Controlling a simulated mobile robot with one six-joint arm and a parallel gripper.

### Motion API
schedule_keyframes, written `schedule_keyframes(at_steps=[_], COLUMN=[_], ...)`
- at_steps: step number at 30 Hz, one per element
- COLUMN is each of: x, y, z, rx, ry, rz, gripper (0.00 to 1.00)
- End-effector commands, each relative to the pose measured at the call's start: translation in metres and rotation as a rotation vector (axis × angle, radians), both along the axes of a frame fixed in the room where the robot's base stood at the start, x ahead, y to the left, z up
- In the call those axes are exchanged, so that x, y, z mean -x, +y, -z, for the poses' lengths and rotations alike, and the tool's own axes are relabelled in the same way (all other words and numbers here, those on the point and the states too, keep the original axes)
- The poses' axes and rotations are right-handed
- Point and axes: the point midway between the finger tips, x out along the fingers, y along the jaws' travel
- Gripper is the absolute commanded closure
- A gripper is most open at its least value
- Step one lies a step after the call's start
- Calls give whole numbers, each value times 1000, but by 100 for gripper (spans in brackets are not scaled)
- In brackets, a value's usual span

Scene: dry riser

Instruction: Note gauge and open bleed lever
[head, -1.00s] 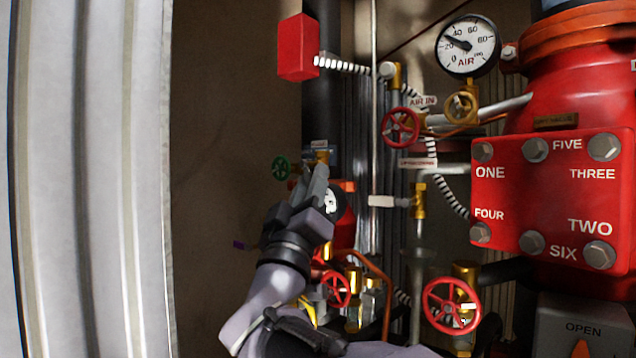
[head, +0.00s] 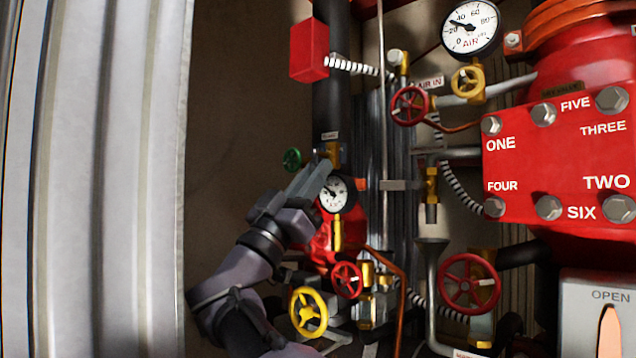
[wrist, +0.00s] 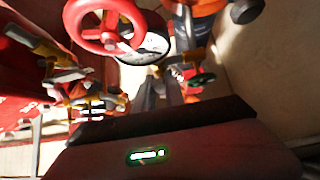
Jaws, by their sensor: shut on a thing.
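The large round AIR gauge (head: 471,28) is at the upper right in the head view, its needle between 20 and 40. A smaller white-faced gauge (head: 335,194) is just below my fingertips; its reading is too small to tell. My gripper (head: 320,168) reaches up to a tagged brass valve (head: 333,152) beside a green handwheel (head: 292,160). It is shut on what seems to be the small bleed lever there, mostly hidden by the fingers. In the wrist view a gauge face (wrist: 145,48) is partly covered by a red handwheel (wrist: 104,25).
Red handwheels (head: 409,105) (head: 469,283) and a yellow handwheel (head: 308,312) crowd the pipework. A red valve body (head: 560,160) with numbered bolts fills the right. A corrugated pale panel (head: 100,180) stands at left. The bare wall (head: 245,120) between is clear.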

Motion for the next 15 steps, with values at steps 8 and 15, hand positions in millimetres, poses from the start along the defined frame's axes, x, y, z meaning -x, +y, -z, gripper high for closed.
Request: schedule_keyframes(at_steps=[8,15], x=[0,0], y=[0,0], z=[0,0], rx=[-1,1], ry=[2,2], rz=[-2,-1], gripper=[72,64])
